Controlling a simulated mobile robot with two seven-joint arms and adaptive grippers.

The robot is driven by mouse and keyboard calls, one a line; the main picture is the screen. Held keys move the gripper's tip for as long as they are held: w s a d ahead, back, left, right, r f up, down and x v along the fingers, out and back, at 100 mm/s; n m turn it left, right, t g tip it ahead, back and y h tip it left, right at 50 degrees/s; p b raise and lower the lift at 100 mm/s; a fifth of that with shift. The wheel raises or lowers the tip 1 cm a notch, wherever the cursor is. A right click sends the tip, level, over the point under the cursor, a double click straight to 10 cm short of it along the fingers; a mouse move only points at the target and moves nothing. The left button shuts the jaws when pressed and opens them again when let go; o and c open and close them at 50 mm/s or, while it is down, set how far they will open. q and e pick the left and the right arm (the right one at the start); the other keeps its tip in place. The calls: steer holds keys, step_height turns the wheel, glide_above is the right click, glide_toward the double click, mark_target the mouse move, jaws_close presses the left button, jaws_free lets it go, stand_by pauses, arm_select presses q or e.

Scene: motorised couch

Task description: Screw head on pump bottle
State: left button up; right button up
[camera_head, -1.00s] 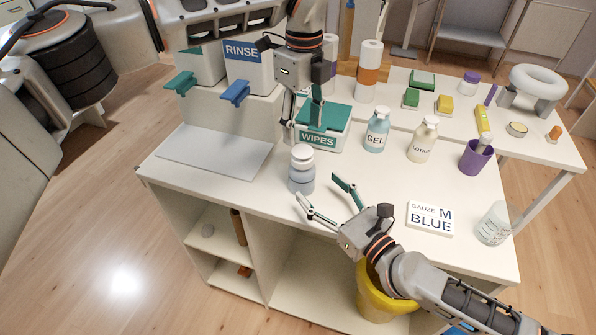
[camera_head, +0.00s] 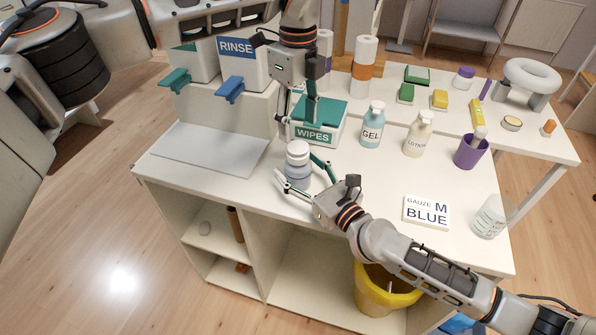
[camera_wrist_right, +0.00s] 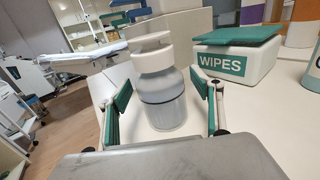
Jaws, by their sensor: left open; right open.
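The pump bottle (camera_head: 298,175), grey-blue and translucent with a white top (camera_head: 298,150), stands upright near the table's front edge. My right gripper (camera_head: 304,172) is open, its green-padded fingers on either side of the bottle. In the right wrist view the bottle (camera_wrist_right: 162,100) stands between the two fingers, with its white collar and top (camera_wrist_right: 152,50) above them. Whether the fingers touch it, and whether the top is seated tightly, I cannot tell. My left gripper (camera_head: 297,122) is open and empty, pointing down behind and above the bottle, beside the wipes box.
The wipes box (camera_head: 333,136) stands close behind the bottle. A yellow bin (camera_head: 388,297) stands below the table edge.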

mark_target(298, 147)
steer(key=shift+w+a, duration=0.1)
steer(key=shift+w, duration=0.05)
jaws_close()
arm_select(q)
steer(key=n, duration=1.3)
steer(key=shift+f, duration=4)
steer(key=shift+c, duration=0.4)
